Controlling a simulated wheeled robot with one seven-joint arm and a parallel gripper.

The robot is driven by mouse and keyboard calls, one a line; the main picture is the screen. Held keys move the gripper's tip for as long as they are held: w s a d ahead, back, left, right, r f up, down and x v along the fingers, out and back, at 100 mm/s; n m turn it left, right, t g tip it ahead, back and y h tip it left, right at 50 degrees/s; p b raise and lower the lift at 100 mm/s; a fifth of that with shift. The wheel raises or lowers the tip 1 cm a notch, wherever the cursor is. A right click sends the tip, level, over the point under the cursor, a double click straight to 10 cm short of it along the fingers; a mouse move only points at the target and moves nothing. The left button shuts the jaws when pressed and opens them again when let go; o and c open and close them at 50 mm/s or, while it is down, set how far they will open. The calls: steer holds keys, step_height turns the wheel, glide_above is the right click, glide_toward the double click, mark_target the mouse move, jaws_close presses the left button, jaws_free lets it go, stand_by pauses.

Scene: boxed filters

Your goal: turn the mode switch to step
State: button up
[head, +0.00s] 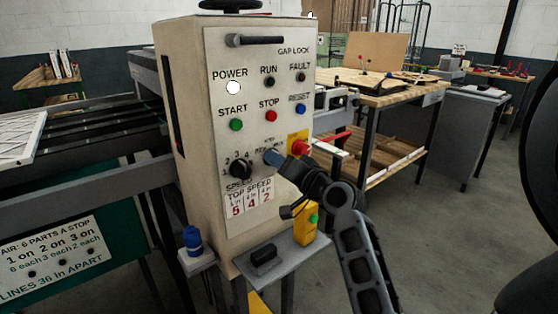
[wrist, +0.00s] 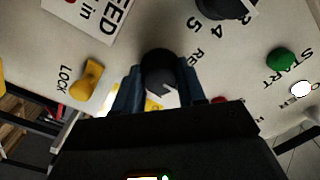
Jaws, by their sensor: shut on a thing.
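The control panel (head: 258,60) faces me on a beige cabinet. My gripper (head: 272,158) is at the panel's lower middle, to the right of the black speed knob (head: 240,168). In the wrist view, a round black knob with a pale pointer mark (wrist: 160,72) sits between my two blue-grey fingers, and my gripper (wrist: 158,90) is shut on it. I take this knob to be the mode switch. My fingers hide it in the head view, and its setting labels are mostly covered, so I cannot read which mode it points to.
A red stop button (head: 299,147) on a yellow plate is close to the right of my gripper. Green start (head: 236,125), red stop (head: 270,116) and blue reset (head: 299,109) buttons sit above. A yellow lock knob (wrist: 88,80) shows in the wrist view.

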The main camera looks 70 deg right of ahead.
stand_by(0.4)
steer(key=o, duration=1.1)
steer(key=shift+c, duration=0.2)
steer(key=b+v, duration=0.1)
steer(key=v, duration=0.6)
steer(key=shift+s+a+b, duration=0.2)
steer(key=shift+s+b, duration=0.1)
steer(key=shift+s, duration=0.05)
steer(key=shift+a, duration=0.1)
